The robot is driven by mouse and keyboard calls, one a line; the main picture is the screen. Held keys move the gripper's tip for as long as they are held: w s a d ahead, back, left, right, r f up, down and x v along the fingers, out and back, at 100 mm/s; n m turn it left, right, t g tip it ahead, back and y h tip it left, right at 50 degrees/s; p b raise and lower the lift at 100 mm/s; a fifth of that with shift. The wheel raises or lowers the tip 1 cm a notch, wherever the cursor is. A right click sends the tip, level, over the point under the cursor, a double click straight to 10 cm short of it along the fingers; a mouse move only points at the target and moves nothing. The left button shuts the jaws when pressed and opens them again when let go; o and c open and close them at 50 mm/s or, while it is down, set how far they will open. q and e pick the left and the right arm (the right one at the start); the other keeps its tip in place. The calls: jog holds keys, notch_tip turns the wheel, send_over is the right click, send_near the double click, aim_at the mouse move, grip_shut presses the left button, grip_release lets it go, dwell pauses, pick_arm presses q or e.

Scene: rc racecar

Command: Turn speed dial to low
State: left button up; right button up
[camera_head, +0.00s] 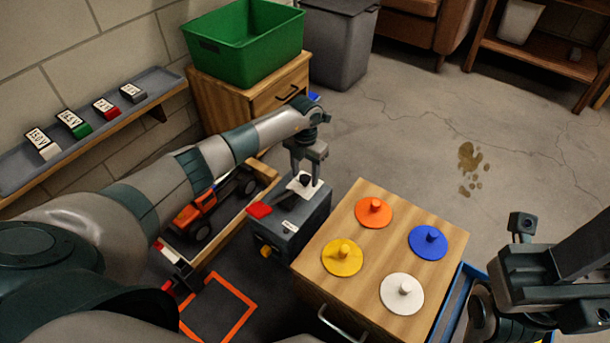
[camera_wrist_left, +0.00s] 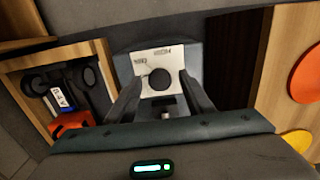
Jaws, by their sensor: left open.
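The speed dial is a black round knob (camera_head: 304,180) on a white plate, on top of a grey control box (camera_head: 288,238). In the left wrist view the knob (camera_wrist_left: 160,78) sits in the middle of its white plate (camera_wrist_left: 145,64), with small lettering at the plate's far edge too small to read surely. My left gripper (camera_head: 304,168) points down over the dial, open, with one finger on each side of the knob in the left wrist view (camera_wrist_left: 160,84). I cannot tell if the fingers touch it. My right gripper (camera_head: 545,270) is at the right edge; its fingers are unclear.
A red button (camera_head: 260,210) is on the box's left side. A wooden cabinet (camera_head: 330,255) with orange, blue, yellow and white discs stands right of it. An orange car (camera_head: 195,212) lies in a wooden tray on the left. A green bin (camera_head: 245,45) stands behind.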

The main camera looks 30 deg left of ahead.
pick_arm(q)
jog(key=shift+c, duration=0.3)
jog(key=c, duration=1)
